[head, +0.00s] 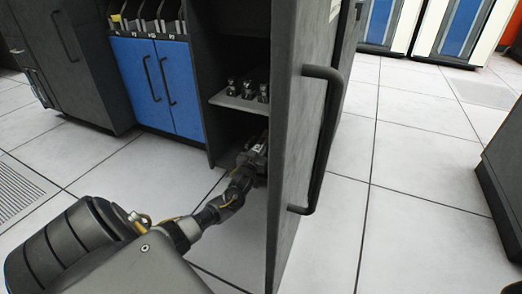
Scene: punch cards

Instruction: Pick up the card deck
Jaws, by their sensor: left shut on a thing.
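My left gripper (257,152) reaches into the low, dark part of an open cabinet, below its shelf. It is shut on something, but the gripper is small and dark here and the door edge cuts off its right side. I cannot make out what it holds. I cannot pick out a card deck clearly anywhere in view. My right gripper is not in view.
The open cabinet door (302,130) with its black handle (328,135) stands close to the right of my left gripper. The shelf (240,102) above carries several small dark items. Blue cabinet doors (155,88) are at the left. The tiled floor (415,165) at right is clear.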

